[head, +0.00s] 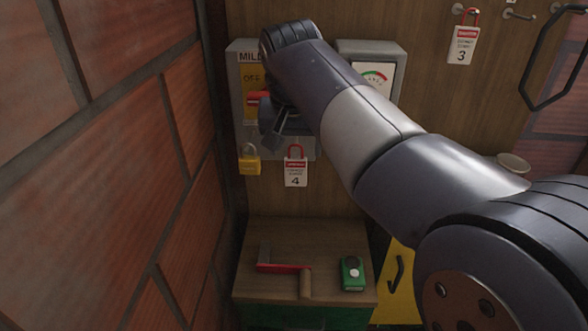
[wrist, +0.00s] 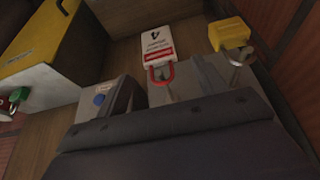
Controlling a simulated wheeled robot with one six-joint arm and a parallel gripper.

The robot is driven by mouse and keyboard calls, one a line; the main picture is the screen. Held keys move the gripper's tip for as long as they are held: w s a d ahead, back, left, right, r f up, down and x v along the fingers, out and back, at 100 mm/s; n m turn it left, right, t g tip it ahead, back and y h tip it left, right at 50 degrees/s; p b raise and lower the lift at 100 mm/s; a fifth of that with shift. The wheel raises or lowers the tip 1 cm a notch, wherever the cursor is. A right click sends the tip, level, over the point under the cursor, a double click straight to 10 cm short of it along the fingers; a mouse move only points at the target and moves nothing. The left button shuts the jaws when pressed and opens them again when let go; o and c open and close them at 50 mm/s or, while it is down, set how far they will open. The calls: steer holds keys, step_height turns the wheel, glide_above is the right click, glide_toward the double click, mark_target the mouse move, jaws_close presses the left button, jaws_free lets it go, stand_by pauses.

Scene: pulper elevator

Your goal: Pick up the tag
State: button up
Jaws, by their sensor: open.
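A white tag with a red band and the number 4 (head: 296,173) hangs by a red loop below the grey MILL switch box (head: 243,84). In the wrist view the tag (wrist: 157,44) appears upside down, with its red loop (wrist: 160,74) nearest my gripper. A second tag, number 3 (head: 463,46), hangs on a hook at the upper right. My gripper (head: 280,132) is open in front of the switch box, just above and left of tag 4 in the head view, and appears empty. My arm hides part of the box.
A yellow padlock (head: 249,160) hangs left of tag 4; it also shows in the wrist view (wrist: 229,33). A gauge box (head: 386,72) is to the right. A brick wall (head: 110,140) closes the left side.

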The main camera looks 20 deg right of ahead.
mark_target(296, 158)
steer(key=p+x, duration=0.1)
steer(key=x, duration=0.4)
steer(key=shift+f, duration=0.35)
steer(key=c, duration=1.1)
steer(key=shift+r, duration=0.15)
